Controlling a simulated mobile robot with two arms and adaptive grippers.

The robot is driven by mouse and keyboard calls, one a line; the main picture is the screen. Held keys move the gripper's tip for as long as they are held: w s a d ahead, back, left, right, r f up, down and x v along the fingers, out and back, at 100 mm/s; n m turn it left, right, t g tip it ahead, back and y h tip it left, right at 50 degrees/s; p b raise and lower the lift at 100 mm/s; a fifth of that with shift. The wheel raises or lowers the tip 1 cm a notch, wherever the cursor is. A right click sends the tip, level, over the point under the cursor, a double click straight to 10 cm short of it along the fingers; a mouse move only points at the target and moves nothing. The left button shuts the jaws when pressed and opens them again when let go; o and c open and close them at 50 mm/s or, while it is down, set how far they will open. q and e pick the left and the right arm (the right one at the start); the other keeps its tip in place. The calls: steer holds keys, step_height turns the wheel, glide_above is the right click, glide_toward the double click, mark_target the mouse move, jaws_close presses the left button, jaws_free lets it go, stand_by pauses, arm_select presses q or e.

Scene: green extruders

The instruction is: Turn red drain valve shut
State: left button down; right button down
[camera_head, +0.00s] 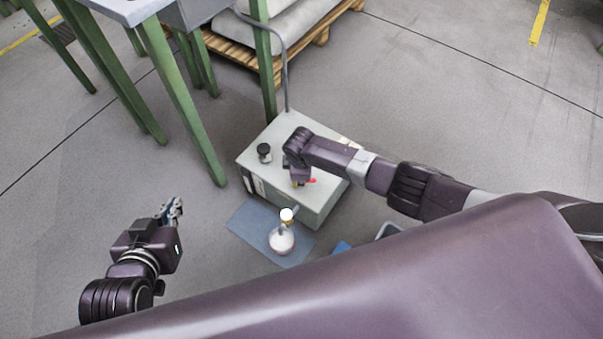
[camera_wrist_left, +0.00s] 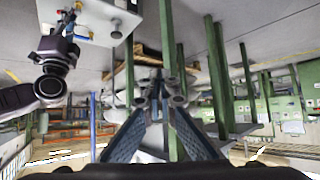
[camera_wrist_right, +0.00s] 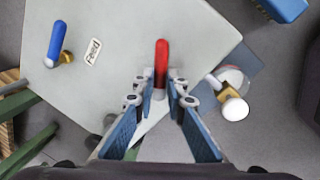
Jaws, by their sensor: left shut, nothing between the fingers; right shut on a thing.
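The red drain valve handle (camera_head: 312,181) is on top of a pale grey cabinet (camera_head: 262,135), mostly hidden by my right gripper in the head view. In the right wrist view, the red handle (camera_wrist_right: 161,62) points away from my right gripper (camera_wrist_right: 160,88), whose fingers are closed on its near end. The valve body is hidden in this view. In the head view my right gripper (camera_head: 301,181) reaches down onto the cabinet top. My left gripper (camera_head: 174,209) is shut and empty, held left of the cabinet. Its fingertips (camera_wrist_left: 160,95) show in the left wrist view.
A blue-handled valve (camera_wrist_right: 57,42) stands beside a "Feed" label (camera_wrist_right: 93,52). A black knob (camera_head: 264,150) is on the cabinet's left part. Green table legs (camera_head: 183,100) rise behind left.

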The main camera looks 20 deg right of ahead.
steer(key=m, duration=0.1)
steer(key=m+p, duration=0.1)
steer(key=m, duration=0.1)
steer(key=s+m, duration=0.1)
steer(key=shift+a+m+h, duration=0.4)
arm_select(q)
steer(key=s+a+f+g+y, duration=0.1)
steer(key=s+a+f+g, duration=0.2)
steer(key=s, duration=0.7)
steer(key=shift+s+a+f+g+p, duration=0.2)
steer(key=shift+f+g+p, duration=0.15)
steer(key=shift+f+g, duration=1)
arm_select(e)
steer(key=shift+a+m+g, duration=0.1)
steer(key=shift+m+g, duration=0.3)
steer(key=shift+m, duration=0.5)
arm_select(q)
steer(key=shift+f, duration=0.15)
arm_select(e)
steer(key=c, duration=2)
jaws_free()
steer(key=shift+o, duration=0.2)
step_height(320, 180, up, 12)
steer(key=s+a, duration=0.1)
steer(key=a, duration=0.1)
steer(key=shift+s, duration=0.25)
steer(key=shift+f, duration=0.15)
